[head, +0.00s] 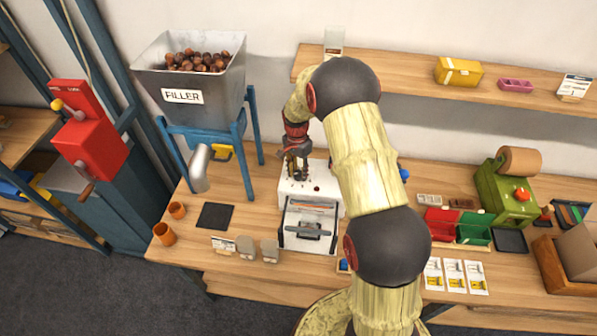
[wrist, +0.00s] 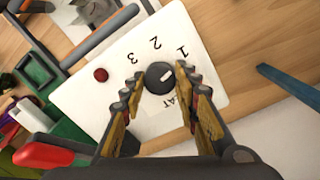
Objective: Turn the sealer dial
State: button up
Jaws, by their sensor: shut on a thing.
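The sealer (head: 309,224) is a white box with a metal front and a bar handle, on the bench below my arm. Its dial (wrist: 160,77) is a dark round knob with a white mark, on the white top panel (wrist: 205,88) beside the printed numbers 1, 2 and 3. The mark points roughly towards the 1. My gripper (wrist: 158,90) is shut on the dial, with one finger at each side. A red button (wrist: 101,74) sits on the panel.
The filler hopper (head: 190,84) of chestnuts stands on a blue frame to the left. A dark mat (head: 215,216) and orange cups (head: 164,234) lie left of the sealer. Red and green trays (head: 473,234) and a green machine (head: 503,197) stand right. A wall shelf (head: 400,82) runs behind my arm.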

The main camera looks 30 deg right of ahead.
jog(key=c, duration=0.4)
jog(key=shift+o, duration=0.2)
jog(key=shift+n, duration=0.3)
jog(key=n, duration=0.4)
jog(key=shift+n+b, duration=0.3)
jog(key=n, duration=0.4)
jog(key=shift+n, duration=0.3)
jog(key=n, duration=0.5)
jog(key=shift+t, duration=0.3)
jog(key=shift+n, duration=2.4)
jog(key=o, duration=1.2)
jog(key=shift+c, duration=0.2)
